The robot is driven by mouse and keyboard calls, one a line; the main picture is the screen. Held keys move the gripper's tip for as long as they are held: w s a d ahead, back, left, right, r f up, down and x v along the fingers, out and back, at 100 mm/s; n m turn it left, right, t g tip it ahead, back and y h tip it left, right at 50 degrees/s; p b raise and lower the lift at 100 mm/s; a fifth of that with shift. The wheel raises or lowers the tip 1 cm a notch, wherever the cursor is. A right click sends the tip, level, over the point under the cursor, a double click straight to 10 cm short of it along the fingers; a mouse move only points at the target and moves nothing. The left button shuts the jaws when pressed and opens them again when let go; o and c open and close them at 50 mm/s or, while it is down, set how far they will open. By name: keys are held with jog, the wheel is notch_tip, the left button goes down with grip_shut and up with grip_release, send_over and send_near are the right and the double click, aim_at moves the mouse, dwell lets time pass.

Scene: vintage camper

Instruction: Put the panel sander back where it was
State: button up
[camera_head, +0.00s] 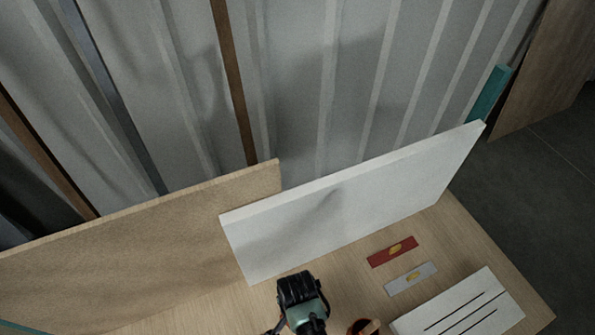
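A teal and black power tool (301,297) shows at the bottom middle, cut off by the lower edge. It may be the panel sander, but I cannot tell for certain. It is at the near part of the wooden worktop (345,273), in front of the white panel. My gripper is not in view, so I cannot see whether it holds anything.
A white panel (350,205) and a tan board (150,235) stand upright along the worktop's back. Small red (380,258) and grey (400,284) tools, a slotted white board (460,312) and an orange-rimmed container (356,328) are at the right. Corrugated wall (300,80) behind.

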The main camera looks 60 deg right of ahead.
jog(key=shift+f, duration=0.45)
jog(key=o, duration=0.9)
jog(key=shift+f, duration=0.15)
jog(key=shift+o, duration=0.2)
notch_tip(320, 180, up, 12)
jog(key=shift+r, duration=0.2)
